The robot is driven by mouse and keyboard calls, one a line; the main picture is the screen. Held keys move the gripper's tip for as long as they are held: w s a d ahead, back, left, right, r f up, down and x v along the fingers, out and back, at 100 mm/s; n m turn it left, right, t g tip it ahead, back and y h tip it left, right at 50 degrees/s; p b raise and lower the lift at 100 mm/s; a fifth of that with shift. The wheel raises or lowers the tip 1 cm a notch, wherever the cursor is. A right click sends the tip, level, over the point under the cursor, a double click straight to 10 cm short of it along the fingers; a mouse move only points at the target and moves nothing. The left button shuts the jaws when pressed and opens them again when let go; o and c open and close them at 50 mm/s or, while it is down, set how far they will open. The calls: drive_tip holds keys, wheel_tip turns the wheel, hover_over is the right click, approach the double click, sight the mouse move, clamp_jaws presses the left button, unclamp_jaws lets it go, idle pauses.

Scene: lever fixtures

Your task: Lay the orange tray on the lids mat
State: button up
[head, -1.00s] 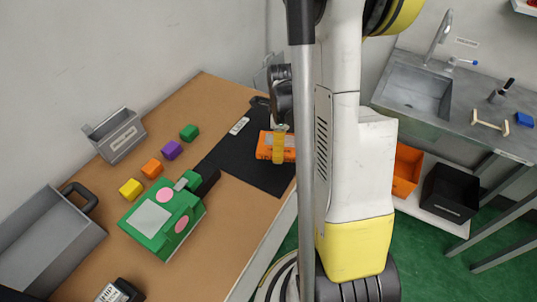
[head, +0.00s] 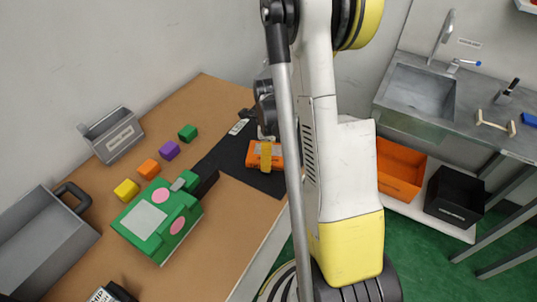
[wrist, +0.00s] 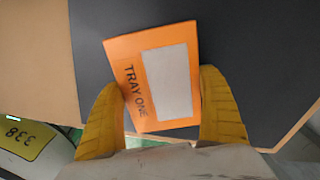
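The orange tray (wrist: 182,123), with a pale panel and the words TRAY ONE, lies between the yellow fingers of my gripper (wrist: 163,95) in the wrist view. The fingers press its left and right edges, and it is slightly turned. In the head view the tray (head: 252,154) is over the dark mat (head: 232,160), with a yellow finger in front of it. I cannot tell whether its underside touches the mat. My arm hides the mat's right part. A small white label (head: 237,127) by the mat is too small to read.
A green box-like fixture (head: 150,222) with pink discs stands left of the mat. Several coloured blocks, including a green block (head: 187,132), stand behind it. A grey bin (head: 115,138) and a large grey tray (head: 50,245) are further left. The table's front edge is close to the mat.

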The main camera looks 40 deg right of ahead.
drive_tip(key=shift+o, duration=1.2)
drive_tip(key=shift+r, duration=0.1)
drive_tip(key=a+r+n+t+p, duration=0.1)
drive_tip(key=a+r+n+p, duration=0.2)
drive_tip(key=r, duration=0.6)
drive_tip(key=a+r+n+p, duration=0.2)
drive_tip(key=a+r+n, duration=0.1)
drive_tip(key=r, duration=0.7)
drive_tip(key=s+a+r+n+t, duration=0.3)
drive_tip(key=s+a+r+n, duration=0.1)
drive_tip(key=a+n, duration=0.4)
drive_tip(key=s+a+r+n+t, duration=0.3)
drive_tip(key=s+a+r+n, duration=0.2)
drive_tip(key=n, duration=0.8)
drive_tip(key=s+a, duration=0.1)
drive_tip(key=a, duration=0.2)
drive_tip(key=shift+a+n, duration=0.15)
drive_tip(key=shift+n, duration=0.15)
